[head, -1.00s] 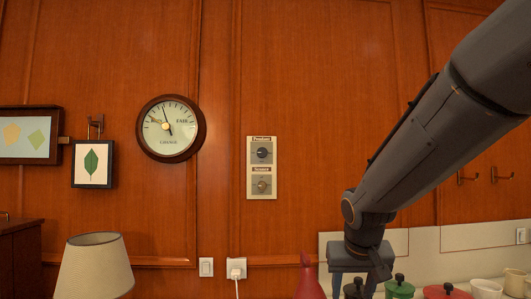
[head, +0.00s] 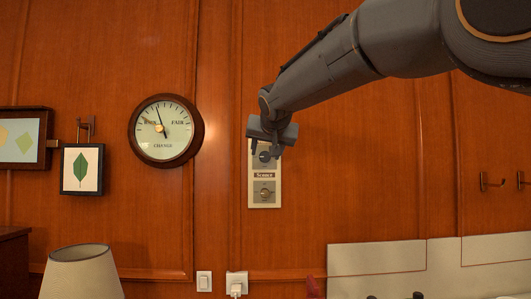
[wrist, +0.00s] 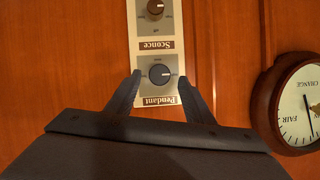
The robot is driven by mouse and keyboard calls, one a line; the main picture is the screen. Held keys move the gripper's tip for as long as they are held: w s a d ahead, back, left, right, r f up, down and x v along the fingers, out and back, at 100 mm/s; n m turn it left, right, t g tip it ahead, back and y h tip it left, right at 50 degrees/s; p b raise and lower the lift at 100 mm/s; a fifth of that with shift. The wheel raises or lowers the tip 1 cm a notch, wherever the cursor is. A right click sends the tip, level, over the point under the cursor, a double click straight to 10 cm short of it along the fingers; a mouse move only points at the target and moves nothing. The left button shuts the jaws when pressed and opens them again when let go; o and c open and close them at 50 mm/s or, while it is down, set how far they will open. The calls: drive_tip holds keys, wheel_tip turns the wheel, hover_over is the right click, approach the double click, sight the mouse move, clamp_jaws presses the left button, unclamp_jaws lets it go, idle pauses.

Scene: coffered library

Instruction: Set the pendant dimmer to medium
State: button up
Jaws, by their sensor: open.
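The pendant dimmer (wrist: 160,73) is a dark round knob on the pale wall plate (head: 250,187). In the wrist view it appears upside down, above its "Pendant" label (wrist: 159,101). In the head view the knob (head: 264,157) shows just below my gripper, which hides its label. My gripper (head: 265,150) is open in front of the plate. In the wrist view its two fingers lie on either side of the knob, with nothing held. I cannot tell whether they touch it. The fine scale marks are too small to read.
The brown-knobbed sconce dimmer (head: 264,192) sits right below on the same plate. A round clock-like dial (head: 165,131) hangs to the left. A lampshade (head: 82,272), a light switch (head: 204,281) and a plugged socket (head: 237,279) are lower down.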

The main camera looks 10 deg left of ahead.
sight(265, 157)
drive_tip(key=shift+p+x, duration=0.35)
drive_tip(key=shift+x, duration=1.1)
drive_tip(key=c, duration=1)
drive_tip(key=shift+c, duration=0.2)
